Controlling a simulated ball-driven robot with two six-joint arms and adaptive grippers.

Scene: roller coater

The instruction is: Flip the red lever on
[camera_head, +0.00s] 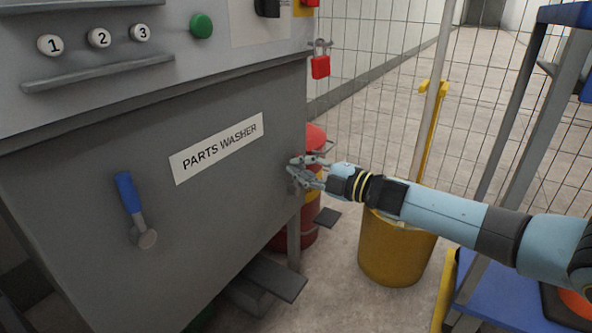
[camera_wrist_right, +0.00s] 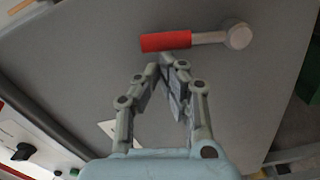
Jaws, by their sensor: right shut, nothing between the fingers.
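The red lever shows in the right wrist view, with its red handle (camera_wrist_right: 166,41) pointing left and a grey arm running to a round pivot (camera_wrist_right: 238,36) on a grey panel. My right gripper (camera_wrist_right: 166,66) has its fingertips together just below the handle in that view; I cannot tell whether they touch it. In the head view my right gripper (camera_head: 304,171) is at the right edge of the grey parts washer (camera_head: 235,200), with nothing held. The red lever is hidden there behind the machine's corner. My left gripper is not in view.
A blue-handled lever (camera_head: 130,195) is on the washer's front. A red padlock (camera_head: 320,67) hangs at its upper right. A red container (camera_head: 317,137) stands behind my gripper. A yellow bucket (camera_head: 390,250) stands below my right arm. A wire fence (camera_head: 390,60) runs behind.

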